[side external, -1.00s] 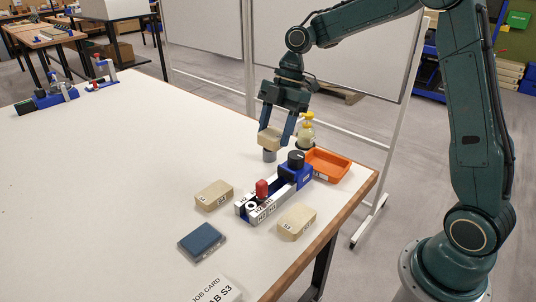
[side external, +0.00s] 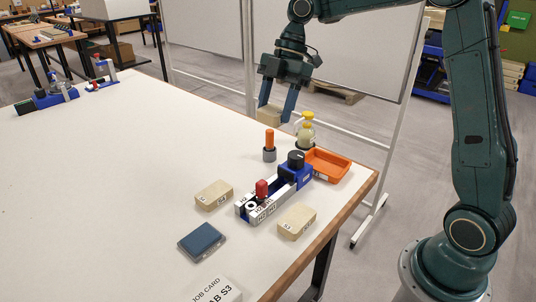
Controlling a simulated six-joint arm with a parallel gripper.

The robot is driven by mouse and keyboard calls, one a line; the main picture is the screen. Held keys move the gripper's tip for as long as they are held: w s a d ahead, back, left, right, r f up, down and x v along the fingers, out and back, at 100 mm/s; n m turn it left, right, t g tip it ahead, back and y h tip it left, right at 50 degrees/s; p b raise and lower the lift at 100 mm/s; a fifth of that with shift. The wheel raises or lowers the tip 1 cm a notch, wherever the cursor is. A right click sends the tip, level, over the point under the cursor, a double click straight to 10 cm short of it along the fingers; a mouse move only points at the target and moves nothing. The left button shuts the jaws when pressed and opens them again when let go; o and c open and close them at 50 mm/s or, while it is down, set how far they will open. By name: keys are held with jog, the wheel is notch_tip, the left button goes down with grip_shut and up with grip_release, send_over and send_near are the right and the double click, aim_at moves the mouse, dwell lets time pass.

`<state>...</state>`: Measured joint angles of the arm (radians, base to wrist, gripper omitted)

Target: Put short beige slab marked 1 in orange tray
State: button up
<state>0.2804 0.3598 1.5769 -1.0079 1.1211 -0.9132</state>
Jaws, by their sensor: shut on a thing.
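My gripper (side external: 276,112) is shut on a beige slab (side external: 268,117) and holds it in the air above the far part of the table. Any marking on this held slab is too small to read. The orange tray (side external: 345,171) lies empty near the table's right edge, lower than my gripper and to its right. Two other beige slabs lie on the table, one left of the vise (side external: 213,195) and one right of it (side external: 296,221). Both carry small dark-on-white labels that I cannot read clearly.
A blue and grey vise (side external: 268,203) with a red knob stands mid-table. An orange-handled tool (side external: 269,142) stands upright in a grey holder under the slab. A yellow-topped bottle (side external: 305,131) is behind the tray.

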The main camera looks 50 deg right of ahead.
jog(key=shift+d+f, duration=0.1)
jog(key=shift+d, duration=0.45)
jog(key=d+f, duration=0.1)
jog(key=d, duration=0.8)
send_over(323, 169)
jog(key=d, duration=0.2)
jog(key=f, duration=0.2)
jog(key=shift+a+r+n, duration=0.15)
jog(key=shift+a+n, duration=0.1)
jog(key=shift+n, duration=0.15)
jog(key=shift+f, duration=9.95)
jog(key=shift+f, duration=0.15)
